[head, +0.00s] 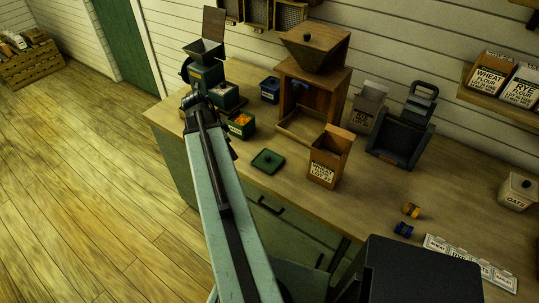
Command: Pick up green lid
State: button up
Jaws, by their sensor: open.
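The green lid (268,161) is a flat square lid with a small dark knob. It lies on the wooden counter (200,137), left of the wheat flour carton, with clear counter around it. My arm reaches up the picture to the left of the lid. My gripper (229,148) shows only partly, as dark parts beside the arm's far end, left of the lid and apart from it. Its jaws are open; the arm hides much of them, and I see nothing held.
A green box with orange contents (241,124) stands behind the lid. The open wheat flour carton (328,157) stands right of it. Behind are a wooden mill (314,82), a blue tin (270,90) and a dark scale-like stand (402,135).

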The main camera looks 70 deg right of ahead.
aim_at(268, 157)
jog(key=s+d+m, duration=0.1)
jog(key=s+d, duration=0.1)
jog(key=s, duration=0.1)
jog(key=s+d+m+b, duration=0.1)
jog(key=s+d+m, duration=0.1)
jog(key=s, duration=0.2)
jog(key=s+d+f+m+b, duration=0.1)
jog(key=s+d+m, duration=0.1)
jog(key=s, duration=0.1)
jog(key=shift+s+d+f+g, duration=0.15)
jog(key=shift+s+g, duration=0.1)
jog(key=shift+g, duration=0.15)
jog(key=b+x, duration=0.5)
jog(key=shift+s+f, duration=0.1)
jog(key=shift+s, duration=0.05)
jog(key=shift+r, duration=0.2)
grip_shut()
